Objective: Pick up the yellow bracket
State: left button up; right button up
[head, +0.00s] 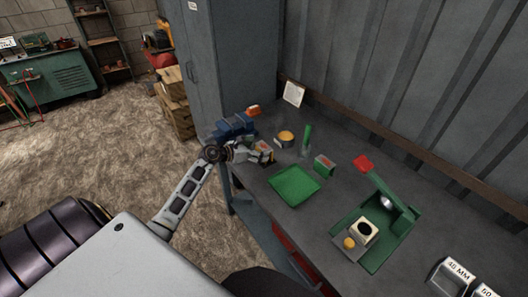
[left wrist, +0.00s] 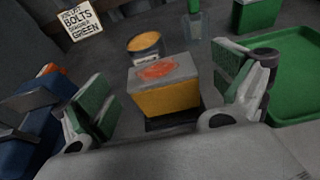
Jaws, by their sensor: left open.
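The yellow bracket (left wrist: 168,101), a block with a yellow front, a grey top and an orange-red patch on it, stands on the dark bench between the fingers of my left gripper (left wrist: 165,88) in the left wrist view. Both green-padded fingers are spread, with a visible gap to the bracket on each side. In the head view my left gripper (head: 261,153) is low over the bench's left end and partly hides the bracket. My right gripper is in neither view.
A green tray (head: 294,185) lies right of the gripper. A blue vise (head: 234,126) stands close on its left. Behind are a yellow-topped round tin (head: 286,138), a green-handled tool (head: 306,139) and a green block (head: 324,166). A green lever press (head: 375,240) stands farther right.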

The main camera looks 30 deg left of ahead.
pick_arm(q)
jog(key=shift+x, duration=1.5)
jog(key=c, duration=1.6)
jog(key=shift+a, duration=0.1)
